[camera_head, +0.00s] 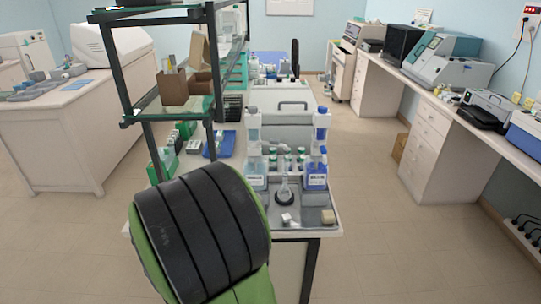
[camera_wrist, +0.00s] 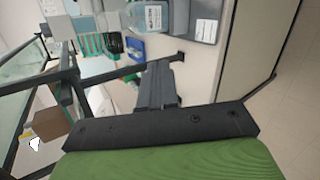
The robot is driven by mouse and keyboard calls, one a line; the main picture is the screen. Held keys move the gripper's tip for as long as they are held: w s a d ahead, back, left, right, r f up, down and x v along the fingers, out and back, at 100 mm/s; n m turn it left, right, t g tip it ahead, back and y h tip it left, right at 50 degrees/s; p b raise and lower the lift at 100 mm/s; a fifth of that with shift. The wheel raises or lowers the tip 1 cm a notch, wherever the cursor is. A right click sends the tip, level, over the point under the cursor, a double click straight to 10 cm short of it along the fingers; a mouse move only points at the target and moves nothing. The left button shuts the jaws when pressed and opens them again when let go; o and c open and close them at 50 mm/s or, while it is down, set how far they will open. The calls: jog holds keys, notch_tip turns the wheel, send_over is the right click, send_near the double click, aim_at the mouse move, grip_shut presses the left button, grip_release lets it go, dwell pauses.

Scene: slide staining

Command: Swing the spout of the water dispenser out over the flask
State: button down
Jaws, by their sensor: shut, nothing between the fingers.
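Two labelled bottles with tall tops stand on the bench: a pale one (camera_head: 257,175) at left and a blue one (camera_head: 316,176) at right. The labels are too small to read, so I cannot tell surely which is the water dispenser, and no spout is clear. My own arm hides the gripper in the head view.
A dark-framed shelf (camera_head: 137,85) rises at left, close to my arm. Open floor (camera_head: 385,235) lies to the right.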

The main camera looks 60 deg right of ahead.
jog(key=s+d+f+n+g+h+b, duration=0.1)
jog(key=s+d+n+h+b, duration=0.1)
jog(key=d+n+h, duration=0.45)
jog(key=n+t+p, duration=0.1)
jog(key=n+p, duration=0.1)
jog(key=n, duration=0.6)
send_near(277, 143)
jog(key=shift+m+h, duration=0.25)
jog(key=d, duration=0.2)
jog(key=w+d, duration=0.1)
jog(key=d, duration=0.1)
jog(key=w+d, duration=0.1)
jog(key=d, duration=0.1)
jog(key=shift+w+d+f, duration=0.1)
jog(key=shift+d+f, duration=0.2)
jog(key=shift+f, duration=0.05)
jog(key=shift+p, duration=0.3)
jog(key=shift+d+r+p, duration=0.25)
jog(key=shift+d+p, duration=0.25)
jog(key=shift+p, duration=0.6)
jog(key=shift+d+f+p, duration=0.1)
jog(key=shift+d+p, duration=0.6)
jog(key=shift+p, duration=0.05)
jog(key=shift+f, duration=0.1)
